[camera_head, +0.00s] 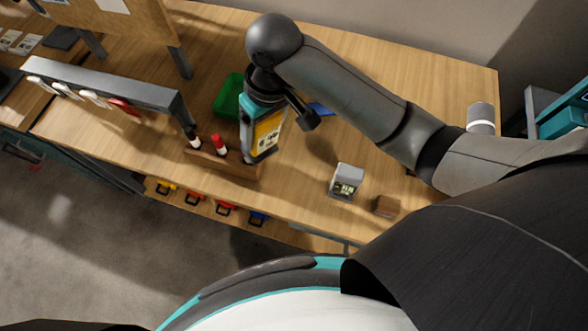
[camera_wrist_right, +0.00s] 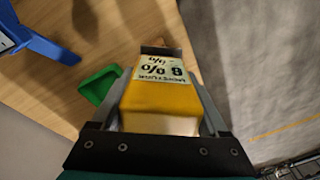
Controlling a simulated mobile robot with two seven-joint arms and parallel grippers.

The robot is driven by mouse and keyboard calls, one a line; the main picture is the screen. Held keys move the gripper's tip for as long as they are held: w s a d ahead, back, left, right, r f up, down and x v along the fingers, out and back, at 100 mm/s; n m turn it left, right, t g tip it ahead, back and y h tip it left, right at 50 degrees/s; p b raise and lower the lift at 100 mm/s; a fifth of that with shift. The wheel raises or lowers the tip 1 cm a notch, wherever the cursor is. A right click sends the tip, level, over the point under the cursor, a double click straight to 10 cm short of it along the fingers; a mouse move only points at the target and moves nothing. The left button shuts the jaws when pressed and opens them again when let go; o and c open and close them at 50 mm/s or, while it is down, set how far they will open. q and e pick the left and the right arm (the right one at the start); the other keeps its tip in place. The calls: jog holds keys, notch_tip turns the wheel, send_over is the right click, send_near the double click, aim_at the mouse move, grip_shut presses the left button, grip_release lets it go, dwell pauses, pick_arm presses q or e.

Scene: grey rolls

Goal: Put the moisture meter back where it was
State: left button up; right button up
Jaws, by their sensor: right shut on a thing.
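The moisture meter is a yellow body with a pale display panel; it shows in the head view (camera_head: 268,130) and the right wrist view (camera_wrist_right: 158,102). My right gripper (camera_head: 262,140) points down and is shut on it, with its fingers along the meter's two sides. In the head view the meter appears over the right end of a wooden rack (camera_head: 238,168) that has two dark, red and white upright pieces at its left. I cannot tell whether the meter touches the rack. My left gripper is not in view.
A green bin (camera_head: 228,98) and a blue item (camera_head: 320,109) lie behind the meter. A grey device (camera_head: 346,181) and a brown block (camera_head: 386,206) stand to the right. A grey rail (camera_head: 110,88) stands left. The table's back right is mostly clear.

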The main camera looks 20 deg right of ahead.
jog(key=s+d+r+n+h+p, duration=0.1)
jog(key=d+r+n+h, duration=0.15)
jog(key=d, duration=0.35)
jog(key=shift+m+g+y, duration=0.3)
jog(key=shift+m+y, duration=0.05)
jog(key=shift+y, duration=0.1)
notch_tip(320, 180, down, 20)
jog(key=b, duration=0.3)
jog(key=shift+r, duration=0.25)
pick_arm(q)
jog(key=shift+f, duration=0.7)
pick_arm(e)
jog(key=o, duration=1.4)
pick_arm(q)
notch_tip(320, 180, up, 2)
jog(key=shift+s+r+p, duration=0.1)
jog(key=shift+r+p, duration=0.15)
jog(key=shift+p, duration=0.75)
pick_arm(e)
notch_tip(320, 180, up, 12)
